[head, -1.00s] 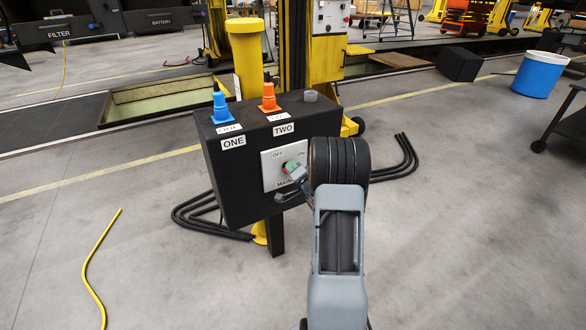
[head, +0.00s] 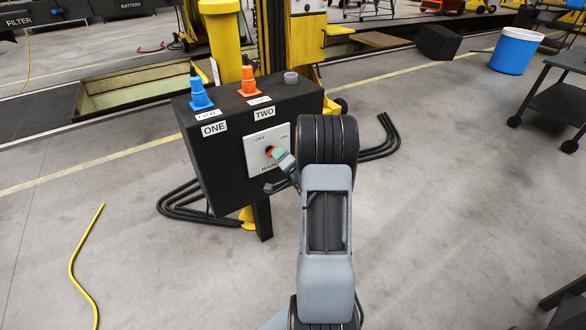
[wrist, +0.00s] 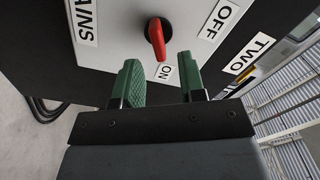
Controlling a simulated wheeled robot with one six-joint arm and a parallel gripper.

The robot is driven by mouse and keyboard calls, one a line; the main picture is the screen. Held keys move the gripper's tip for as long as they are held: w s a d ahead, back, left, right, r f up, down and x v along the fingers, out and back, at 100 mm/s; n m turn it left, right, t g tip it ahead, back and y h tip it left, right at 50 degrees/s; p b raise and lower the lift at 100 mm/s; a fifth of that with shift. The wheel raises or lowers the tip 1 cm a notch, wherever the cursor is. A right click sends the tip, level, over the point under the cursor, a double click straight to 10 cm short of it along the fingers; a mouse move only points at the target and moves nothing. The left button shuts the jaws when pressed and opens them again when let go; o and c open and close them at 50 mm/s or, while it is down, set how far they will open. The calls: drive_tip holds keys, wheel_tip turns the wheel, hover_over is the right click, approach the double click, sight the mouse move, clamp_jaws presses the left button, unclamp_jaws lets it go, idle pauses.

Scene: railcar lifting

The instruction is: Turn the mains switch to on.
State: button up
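The mains switch, a red knob (wrist: 157,38), sits on a light panel (head: 251,158) on the front of the black box (head: 222,185). I see no finger clearly touching the knob. In the head view my gripper (head: 278,155) partly hides the knob.
A blue plug (head: 199,94), an orange plug (head: 248,82) and a grey round stub (head: 291,78) stand on the box top. Black cables (head: 180,208) lie around its base. A yellow hose (head: 76,262) lies on the floor at left. Open floor is at right.

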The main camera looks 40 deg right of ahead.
drive_tip(key=s+a, duration=0.1)
drive_tip(key=s, duration=0.9)
drive_tip(key=shift+s+a, duration=0.25)
drive_tip(key=shift+s, duration=0.05)
